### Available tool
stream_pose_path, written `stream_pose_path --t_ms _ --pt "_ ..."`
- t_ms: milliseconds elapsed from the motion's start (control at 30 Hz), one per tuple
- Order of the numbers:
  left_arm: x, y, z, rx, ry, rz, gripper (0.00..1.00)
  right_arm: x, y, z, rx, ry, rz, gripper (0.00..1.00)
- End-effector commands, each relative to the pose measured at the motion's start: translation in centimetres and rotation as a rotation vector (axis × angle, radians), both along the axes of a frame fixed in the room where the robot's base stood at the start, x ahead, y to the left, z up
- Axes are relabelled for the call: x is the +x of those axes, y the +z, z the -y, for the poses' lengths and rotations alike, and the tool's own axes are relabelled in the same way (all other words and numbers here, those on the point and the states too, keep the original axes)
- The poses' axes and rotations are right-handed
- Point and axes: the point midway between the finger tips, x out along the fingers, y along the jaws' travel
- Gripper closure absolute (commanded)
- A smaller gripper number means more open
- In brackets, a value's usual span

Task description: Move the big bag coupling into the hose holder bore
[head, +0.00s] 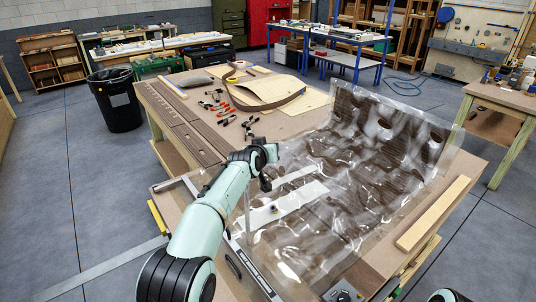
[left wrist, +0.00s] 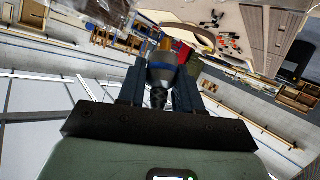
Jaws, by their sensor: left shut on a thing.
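My left gripper (head: 268,168) is over the worktable, at the left edge of the clear vacuum bag (head: 375,150). In the left wrist view the left gripper (left wrist: 160,88) is shut on a coupling (left wrist: 161,66) with a grey body, a blue band and a brass-coloured end pointing away from the palm. The coupling cannot be made out in the head view. A small dark fitting (head: 274,208) stands on a pale strip at the bag's left side. I cannot make out the hose holder or its bore. My right gripper is not in view.
The bag spreads wrinkled over the right part of the worktable (head: 180,93), with its back side raised. Clamps (head: 222,108) and a curved veneer piece (head: 262,95) lie behind the gripper. A wooden board (head: 432,213) lies at the right edge. A black bin (head: 115,100) stands left.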

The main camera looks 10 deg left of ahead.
Motion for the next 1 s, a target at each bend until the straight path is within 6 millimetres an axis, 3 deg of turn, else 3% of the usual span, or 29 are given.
stream_pose_path --t_ms 600,1000 --pt "0.1 4.9 0.0 0.001 0.000 0.003 1.00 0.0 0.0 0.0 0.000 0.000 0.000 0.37" --pt "0.0 5.4 0.0 0.000 0.001 0.001 1.00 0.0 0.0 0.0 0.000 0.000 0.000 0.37"
